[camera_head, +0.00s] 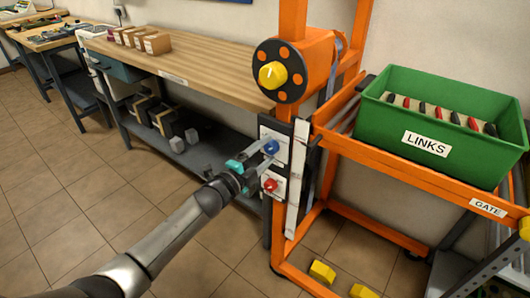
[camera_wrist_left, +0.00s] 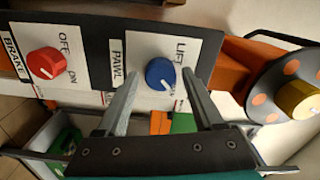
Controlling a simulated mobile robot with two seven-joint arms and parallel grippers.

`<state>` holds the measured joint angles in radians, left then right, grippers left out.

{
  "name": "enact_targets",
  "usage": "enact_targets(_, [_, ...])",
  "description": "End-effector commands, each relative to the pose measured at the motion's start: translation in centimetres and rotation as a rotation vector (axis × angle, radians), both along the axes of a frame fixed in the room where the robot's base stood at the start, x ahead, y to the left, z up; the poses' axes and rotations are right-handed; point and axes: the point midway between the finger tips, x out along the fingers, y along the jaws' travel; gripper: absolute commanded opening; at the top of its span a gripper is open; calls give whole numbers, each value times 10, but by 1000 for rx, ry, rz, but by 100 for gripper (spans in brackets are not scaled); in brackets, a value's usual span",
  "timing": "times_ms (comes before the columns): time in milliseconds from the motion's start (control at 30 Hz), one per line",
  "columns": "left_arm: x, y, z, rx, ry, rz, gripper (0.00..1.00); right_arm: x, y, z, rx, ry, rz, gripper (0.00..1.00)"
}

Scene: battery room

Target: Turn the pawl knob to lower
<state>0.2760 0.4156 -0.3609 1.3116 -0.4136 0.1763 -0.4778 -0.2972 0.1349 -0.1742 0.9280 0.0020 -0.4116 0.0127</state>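The blue pawl knob (camera_head: 271,146) sits on a white plate on the orange frame's post. In the left wrist view the blue knob (camera_wrist_left: 160,73) is beside the words PAWL and LIFT. A white mark shows on its lower right; the second position label is mostly hidden by a finger. My left gripper (camera_head: 257,160) is at the panel. In the left wrist view its two fingers (camera_wrist_left: 158,78) are open, one on each side of the knob, with gaps visible. Whether the tips reach around the knob I cannot tell. My right gripper is not in view.
The red brake knob (camera_head: 269,185) is just below the pawl knob. A yellow hub knob (camera_head: 272,75) on an orange drum is above. A green LINKS bin (camera_head: 440,150) stands on the orange frame at right. A wooden bench (camera_head: 190,60) is behind, left.

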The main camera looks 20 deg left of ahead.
Motion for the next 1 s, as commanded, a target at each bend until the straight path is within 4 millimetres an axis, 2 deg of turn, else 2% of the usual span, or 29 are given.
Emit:
enact_targets(67, [0,0,0,-1,0,0,79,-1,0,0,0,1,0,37])
enact_targets(467, [-7,3,0,-3,1,2,79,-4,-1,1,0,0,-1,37])
enact_targets(800, [-54,20,1,-3,4,0,79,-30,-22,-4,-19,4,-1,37])
enact_targets(1000, [-86,31,1,-2,4,0,79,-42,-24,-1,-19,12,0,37])
